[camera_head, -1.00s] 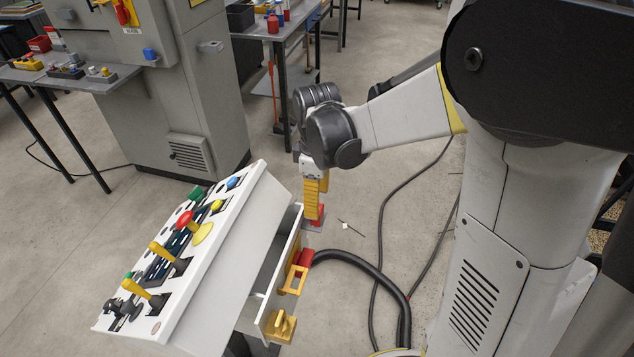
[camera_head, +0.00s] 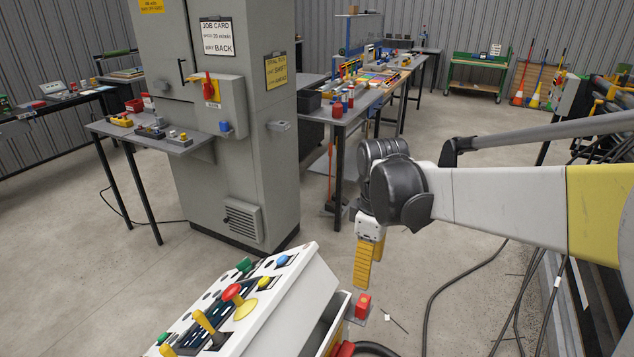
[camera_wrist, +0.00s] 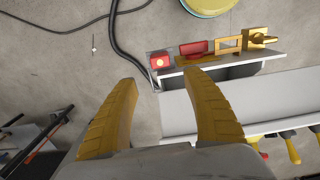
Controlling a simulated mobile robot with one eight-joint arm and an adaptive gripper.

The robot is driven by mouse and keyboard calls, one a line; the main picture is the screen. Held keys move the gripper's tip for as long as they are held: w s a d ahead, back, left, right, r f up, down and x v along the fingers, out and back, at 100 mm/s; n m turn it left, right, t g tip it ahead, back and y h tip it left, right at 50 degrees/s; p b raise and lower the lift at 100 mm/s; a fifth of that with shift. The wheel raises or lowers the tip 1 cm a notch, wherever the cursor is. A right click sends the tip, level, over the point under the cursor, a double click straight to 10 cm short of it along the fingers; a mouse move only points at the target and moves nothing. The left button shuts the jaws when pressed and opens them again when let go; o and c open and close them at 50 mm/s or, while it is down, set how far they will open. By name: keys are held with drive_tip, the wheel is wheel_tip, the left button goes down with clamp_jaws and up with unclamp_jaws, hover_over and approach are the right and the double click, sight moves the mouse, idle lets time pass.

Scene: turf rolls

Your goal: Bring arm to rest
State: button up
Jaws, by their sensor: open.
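My gripper (camera_head: 368,262) hangs from my wrist with its yellow fingers pointing down, beside the right end of the white control console (camera_head: 300,290). In the wrist view, the two yellow fingers (camera_wrist: 166,100) stand well apart with nothing between them. My arm reaches in from the right, held out above the floor.
A grey cabinet (camera_head: 225,120) with a side shelf stands at the back left. A workbench (camera_head: 348,112) stands behind my wrist. Cables (camera_head: 455,290) lie on the floor to the right.

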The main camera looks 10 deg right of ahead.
drive_tip(key=s+r+m+t, duration=0.3)
drive_tip(key=s+m+t, duration=0.4)
drive_tip(key=s+m, duration=0.3)
drive_tip(key=shift+s+r+m, duration=0.15)
drive_tip(key=shift+s+m, duration=0.25)
drive_tip(key=shift+s, duration=0.95)
